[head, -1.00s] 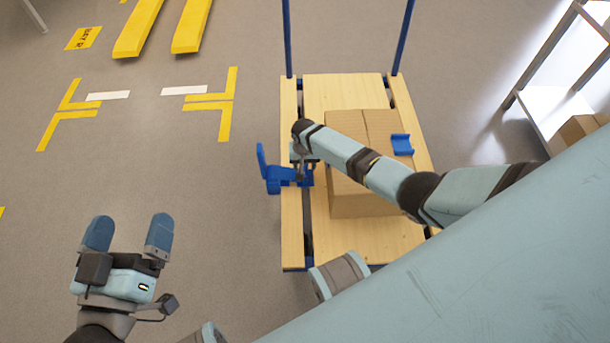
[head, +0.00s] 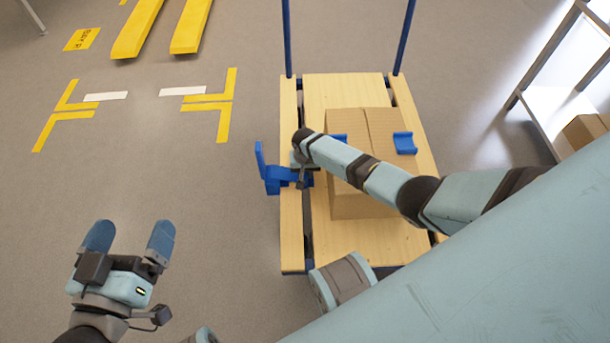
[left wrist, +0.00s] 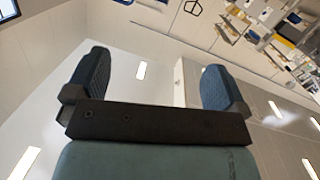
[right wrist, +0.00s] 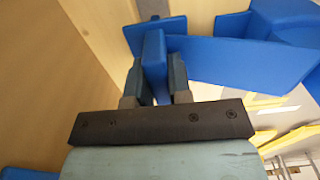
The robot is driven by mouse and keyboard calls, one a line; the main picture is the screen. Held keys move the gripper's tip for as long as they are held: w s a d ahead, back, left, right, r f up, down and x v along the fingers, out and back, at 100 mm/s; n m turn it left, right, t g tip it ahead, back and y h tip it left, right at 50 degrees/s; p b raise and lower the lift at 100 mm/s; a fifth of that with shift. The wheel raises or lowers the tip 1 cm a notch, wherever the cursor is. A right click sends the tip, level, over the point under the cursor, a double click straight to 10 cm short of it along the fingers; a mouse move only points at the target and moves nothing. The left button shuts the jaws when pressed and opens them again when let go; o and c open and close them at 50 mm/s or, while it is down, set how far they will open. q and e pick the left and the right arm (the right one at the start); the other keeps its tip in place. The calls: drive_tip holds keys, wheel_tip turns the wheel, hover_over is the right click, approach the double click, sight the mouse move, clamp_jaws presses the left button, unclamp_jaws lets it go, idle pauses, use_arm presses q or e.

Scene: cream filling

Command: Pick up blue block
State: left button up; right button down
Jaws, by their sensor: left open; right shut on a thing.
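A blue block (head: 274,178) with an upright end is at the left edge of the wooden cart, under my right gripper. My right gripper (head: 304,180) points down there, partly hidden by its own arm. In the right wrist view, my right gripper (right wrist: 157,75) is shut on a narrow part of the blue block (right wrist: 230,55), whose wider part spreads out beyond the fingers. Whether it touches the cart, I cannot tell. My left gripper (head: 130,240) is open and empty over the floor; its fingers are apart in the left wrist view (left wrist: 157,90).
A cardboard box (head: 365,205) stands on the cart (head: 293,235). A blue piece (head: 404,143) lies on the box, and another (head: 340,137) shows partly behind my right arm. A shelf (head: 545,100) stands at the right.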

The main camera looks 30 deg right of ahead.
use_arm(q)
drive_tip(key=shift+r, duration=0.1)
use_arm(e)
drive_tip(key=shift+r, duration=0.15)
